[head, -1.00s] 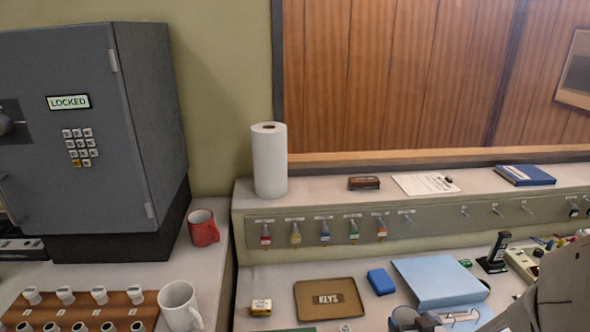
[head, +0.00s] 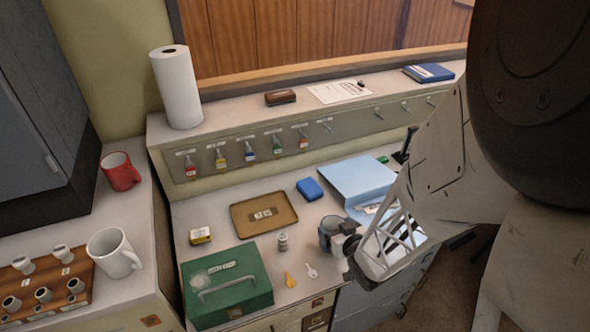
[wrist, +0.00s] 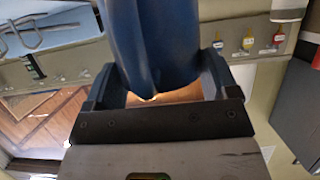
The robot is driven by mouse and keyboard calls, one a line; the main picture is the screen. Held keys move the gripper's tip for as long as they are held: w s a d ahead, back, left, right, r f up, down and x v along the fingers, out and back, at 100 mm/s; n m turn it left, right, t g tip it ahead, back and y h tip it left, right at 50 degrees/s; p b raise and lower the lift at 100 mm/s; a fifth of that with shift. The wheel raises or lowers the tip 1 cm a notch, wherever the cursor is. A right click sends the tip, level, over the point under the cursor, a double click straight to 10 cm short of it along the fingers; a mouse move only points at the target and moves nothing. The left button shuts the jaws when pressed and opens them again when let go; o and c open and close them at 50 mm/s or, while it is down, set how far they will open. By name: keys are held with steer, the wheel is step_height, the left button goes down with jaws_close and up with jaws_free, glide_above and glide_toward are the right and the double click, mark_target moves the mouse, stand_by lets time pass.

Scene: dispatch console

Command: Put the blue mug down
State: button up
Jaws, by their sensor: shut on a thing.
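The blue mug (head: 331,231) looks grey-blue in the head view, by the near left corner of the light blue folder. I cannot tell there whether its base touches the desk. My gripper (head: 350,246) reaches in from the right and is shut on it. In the wrist view the mug (wrist: 150,40) fills the space between the two fingers of my gripper (wrist: 158,80). Its far end is cut off by the top edge of that picture.
Around the mug are a brown tray (head: 243,228), a blue box (head: 310,188), a small canister (head: 283,243), keys and a green cash box (head: 212,311). The folder (head: 352,175) lies behind. A white mug (head: 115,253) and red mug (head: 121,172) stand left.

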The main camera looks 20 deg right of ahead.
steer(key=o, duration=1.3)
steer(key=shift+f, duration=0.15)
steer(key=shift+r, duration=0.2)
steer(key=shift+v, duration=0.95)
steer(key=r, duration=0.4)
steer(key=s+r, duration=0.1)
steer(key=r, duration=0.2)
steer(key=shift+r, duration=0.2)
steer(key=shift+w, duration=0.1)
